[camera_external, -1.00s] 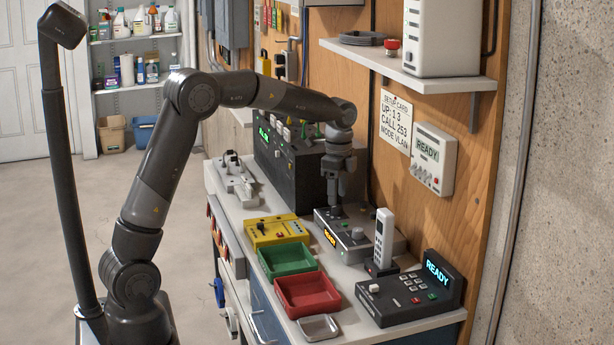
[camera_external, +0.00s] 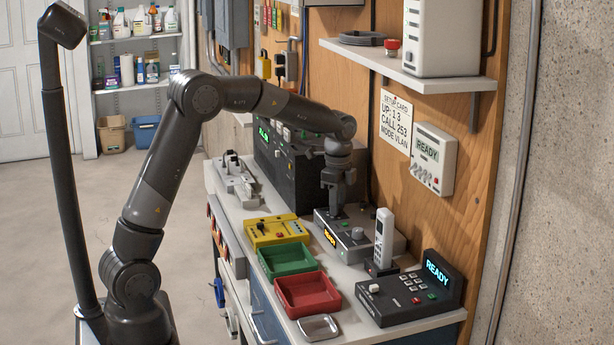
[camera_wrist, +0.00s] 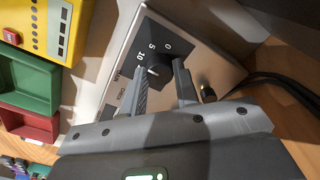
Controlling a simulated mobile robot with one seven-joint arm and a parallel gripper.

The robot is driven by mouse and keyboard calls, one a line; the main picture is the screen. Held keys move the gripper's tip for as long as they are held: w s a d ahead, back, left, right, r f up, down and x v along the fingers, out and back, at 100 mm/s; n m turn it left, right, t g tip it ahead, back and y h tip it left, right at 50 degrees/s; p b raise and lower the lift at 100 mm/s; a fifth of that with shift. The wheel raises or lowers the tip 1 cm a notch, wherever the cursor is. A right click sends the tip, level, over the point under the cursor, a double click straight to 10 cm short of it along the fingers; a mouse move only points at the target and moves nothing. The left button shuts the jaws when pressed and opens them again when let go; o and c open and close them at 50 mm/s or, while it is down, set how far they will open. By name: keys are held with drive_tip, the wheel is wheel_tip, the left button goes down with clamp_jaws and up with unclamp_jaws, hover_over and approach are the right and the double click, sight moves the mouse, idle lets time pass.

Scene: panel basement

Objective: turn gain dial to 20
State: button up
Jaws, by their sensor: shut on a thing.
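The gain dial (camera_wrist: 157,71) is a dark knob on a black square scale plate (camera_wrist: 150,52) with white numbers. The dial belongs to a silver-topped box with an orange display (camera_external: 330,237) on the bench. My gripper (camera_external: 336,209) points down onto the far left part of this box. In the wrist view my gripper (camera_wrist: 160,78) has one finger on each side of the dial and is shut on it. The dial's exact reading is not clear.
A second small knob (camera_wrist: 208,94) sits right of the fingers in the wrist view. A white handset (camera_external: 384,238) stands close by. Yellow box (camera_external: 276,231), green tray (camera_external: 286,260) and red tray (camera_external: 308,294) lie in front. A black rack unit (camera_external: 283,160) stands behind, left.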

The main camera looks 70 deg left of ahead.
drive_tip(key=shift+c, duration=1)
drive_tip(key=shift+n, duration=0.4)
drive_tip(key=n, duration=0.3)
drive_tip(key=shift+n, duration=0.3)
drive_tip(key=n, duration=0.3)
drive_tip(key=shift+n, duration=0.4)
drive_tip(key=n, duration=0.4)
drive_tip(key=shift+n, duration=1.7)
